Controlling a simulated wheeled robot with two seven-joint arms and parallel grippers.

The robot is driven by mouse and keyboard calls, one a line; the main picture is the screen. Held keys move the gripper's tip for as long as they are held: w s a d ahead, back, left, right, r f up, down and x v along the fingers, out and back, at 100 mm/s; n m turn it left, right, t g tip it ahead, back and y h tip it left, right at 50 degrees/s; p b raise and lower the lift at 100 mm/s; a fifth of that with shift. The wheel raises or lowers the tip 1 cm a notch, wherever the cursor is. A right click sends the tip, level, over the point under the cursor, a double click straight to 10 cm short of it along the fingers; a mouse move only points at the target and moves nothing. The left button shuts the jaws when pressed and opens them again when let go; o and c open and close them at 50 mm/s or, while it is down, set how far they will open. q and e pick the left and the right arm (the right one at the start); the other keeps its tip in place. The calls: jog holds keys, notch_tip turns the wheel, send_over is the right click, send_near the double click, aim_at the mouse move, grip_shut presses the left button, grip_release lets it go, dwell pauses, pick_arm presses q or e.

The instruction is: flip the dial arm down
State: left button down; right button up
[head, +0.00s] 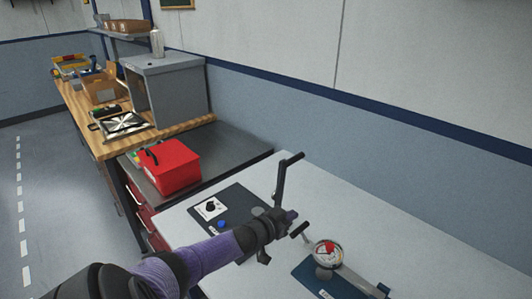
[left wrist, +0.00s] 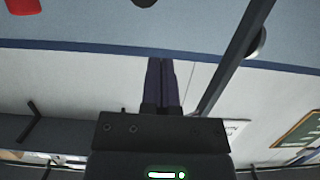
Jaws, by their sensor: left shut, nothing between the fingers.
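The round dial gauge (head: 328,252), with a red and white face, sits on a dark blue base plate (head: 312,276) at the lower middle of the head view. A short black handle (head: 300,229) sticks up just left of it. My left gripper (head: 291,215) is shut and empty, above and left of the gauge and close to that handle; I cannot tell whether they touch. Its closed purple fingers (left wrist: 161,84) show in the left wrist view. A dark upright bar with a crosswise grip (head: 284,172) rises behind the gripper. My right gripper is not in view.
A dark panel with a black knob (head: 211,206) and a blue button (head: 221,224) lies left of the gripper. A red box (head: 169,166) stands on the grey bench beyond. The pale tabletop (head: 372,224) is clear behind the gauge.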

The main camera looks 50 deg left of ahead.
pick_arm(q)
jog(key=p+v, duration=0.3)
jog(key=v, duration=0.6)
jog(key=shift+a, duration=0.15)
